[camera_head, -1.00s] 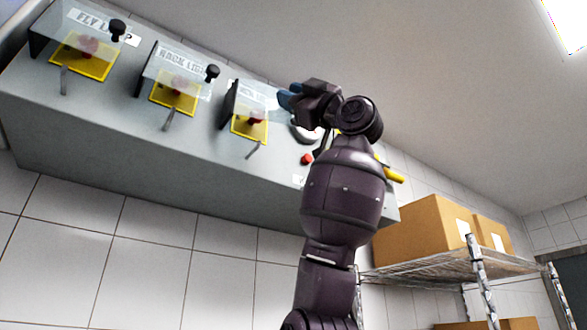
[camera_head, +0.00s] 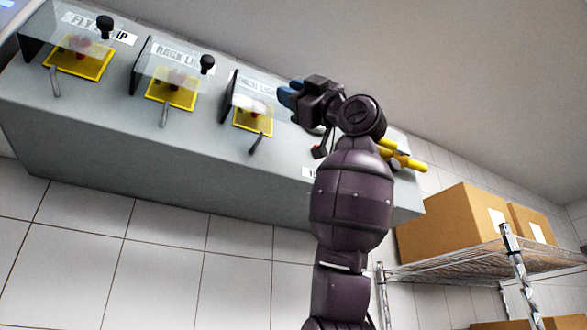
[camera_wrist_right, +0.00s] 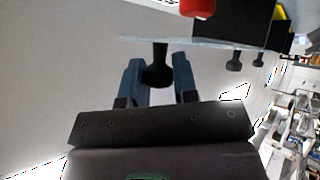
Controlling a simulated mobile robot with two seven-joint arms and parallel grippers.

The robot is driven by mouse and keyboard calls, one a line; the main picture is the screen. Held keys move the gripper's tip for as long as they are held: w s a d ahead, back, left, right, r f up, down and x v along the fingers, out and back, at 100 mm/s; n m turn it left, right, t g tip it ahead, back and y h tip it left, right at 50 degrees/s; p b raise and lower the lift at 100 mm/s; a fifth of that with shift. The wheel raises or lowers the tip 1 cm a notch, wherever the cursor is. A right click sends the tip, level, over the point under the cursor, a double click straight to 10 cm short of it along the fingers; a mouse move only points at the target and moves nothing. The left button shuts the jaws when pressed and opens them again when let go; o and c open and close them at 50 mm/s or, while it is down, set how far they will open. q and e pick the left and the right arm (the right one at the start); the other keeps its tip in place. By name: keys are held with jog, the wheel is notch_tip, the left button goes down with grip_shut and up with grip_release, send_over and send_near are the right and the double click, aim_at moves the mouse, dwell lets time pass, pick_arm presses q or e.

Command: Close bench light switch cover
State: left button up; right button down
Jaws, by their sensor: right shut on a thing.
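The third switch from the left on the grey box has a clear cover (camera_head: 256,83) with a dark side plate, above a yellow plate (camera_head: 254,121) and a red switch. Its label is only partly legible behind the cover. My right gripper (camera_head: 286,95) is at the right of this cover. In the right wrist view its blue fingers (camera_wrist_right: 158,80) are shut on the cover's black knob (camera_wrist_right: 157,65). The clear cover shows there nearly edge-on (camera_wrist_right: 205,43), with a red switch top (camera_wrist_right: 197,7) beyond it. My left gripper is not in view.
Two similar covered switches stand to the left, with black knobs (camera_head: 105,27) and (camera_head: 207,64). A metal lever (camera_head: 257,144) hangs below the third switch. Yellow parts (camera_head: 405,157) lie behind my arm. Cardboard boxes (camera_head: 450,225) sit on a wire shelf (camera_head: 460,262) at right.

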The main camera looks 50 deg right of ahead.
jog(key=shift+d+r, duration=0.1)
jog(key=shift+d, duration=0.1)
dwell(0.4)
jog(key=c, duration=1.2)
grip_release()
jog(key=b+v, duration=0.3)
jog(key=v, duration=0.8)
